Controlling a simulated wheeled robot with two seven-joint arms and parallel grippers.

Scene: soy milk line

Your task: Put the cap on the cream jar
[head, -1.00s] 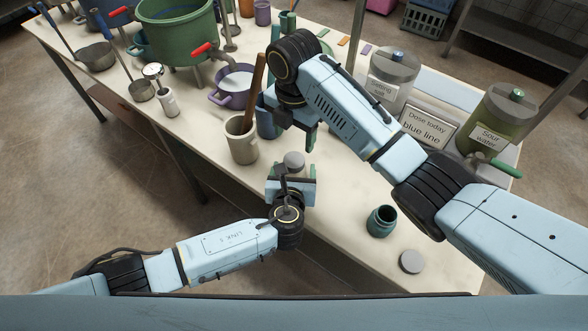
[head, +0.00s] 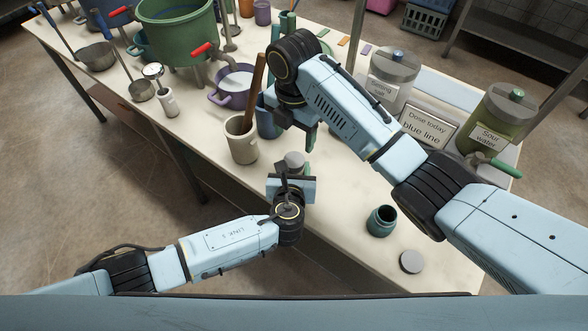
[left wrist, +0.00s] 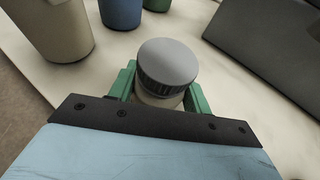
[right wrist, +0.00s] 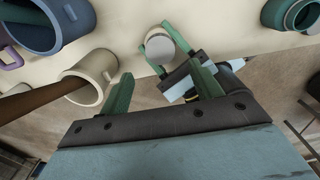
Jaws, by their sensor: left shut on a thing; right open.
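My left gripper (head: 294,170) is shut on the pale cream jar (left wrist: 157,98), its green fingers on either side of the body. A grey ribbed cap (left wrist: 168,62) sits on top of the jar, looking level; whether it is fully seated cannot be told. The cap also shows in the head view (head: 294,160) and the right wrist view (right wrist: 160,46). The jar stands near the table's front edge, mostly hidden under the cap in the head view. My right gripper (right wrist: 161,72) is open and empty, above and behind the jar.
A cream mug (head: 241,142) with a wooden handle in it and a blue mug (right wrist: 50,25) stand close by. An open teal jar (head: 381,222) and a loose grey lid (head: 411,262) are to the right. The table between is clear.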

